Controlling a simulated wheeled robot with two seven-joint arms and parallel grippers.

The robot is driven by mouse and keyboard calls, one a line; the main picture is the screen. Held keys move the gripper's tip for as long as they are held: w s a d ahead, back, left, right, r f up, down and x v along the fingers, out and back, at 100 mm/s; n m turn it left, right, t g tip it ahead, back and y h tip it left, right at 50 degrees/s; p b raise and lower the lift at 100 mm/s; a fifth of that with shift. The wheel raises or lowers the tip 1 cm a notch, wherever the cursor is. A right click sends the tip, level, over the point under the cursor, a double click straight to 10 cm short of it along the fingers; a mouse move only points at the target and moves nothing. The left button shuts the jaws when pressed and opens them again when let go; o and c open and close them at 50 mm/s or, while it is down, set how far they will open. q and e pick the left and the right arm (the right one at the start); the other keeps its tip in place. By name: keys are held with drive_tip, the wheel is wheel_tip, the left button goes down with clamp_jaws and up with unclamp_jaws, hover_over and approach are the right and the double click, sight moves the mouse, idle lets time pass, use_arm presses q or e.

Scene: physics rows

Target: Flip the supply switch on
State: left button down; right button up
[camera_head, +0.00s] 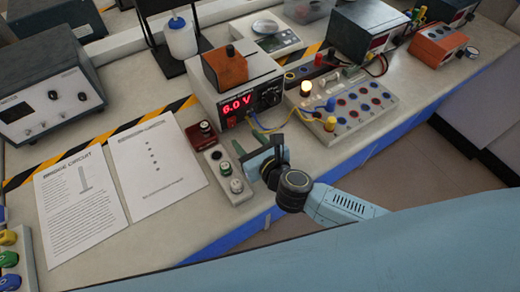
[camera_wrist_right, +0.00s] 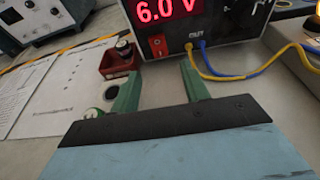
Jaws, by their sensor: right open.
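The power supply (camera_head: 222,95) is a light box with a dark front, and its red display reads 6.0 V. In the right wrist view its front (camera_wrist_right: 222,30) carries a red rocker switch (camera_wrist_right: 157,46) below the display, left of the OUT sockets. Which way the rocker is tilted is hard to tell. My right gripper (camera_head: 243,148) is in front of the supply. In the wrist view its green fingers (camera_wrist_right: 160,82) are open and empty, pointing at the front panel with the switch between them in the picture, apart from it. My left gripper is not in view.
Yellow and blue leads run from the supply to a terminal board (camera_head: 345,105) with a glowing lamp (camera_head: 306,88). Printed sheets (camera_head: 155,165) lie further left.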

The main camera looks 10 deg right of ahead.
drive_tip(key=v, duration=0.6)
drive_tip(key=shift+s, duration=0.2)
drive_tip(key=shift+s+d+r, duration=0.1)
drive_tip(key=shift+r, duration=0.05)
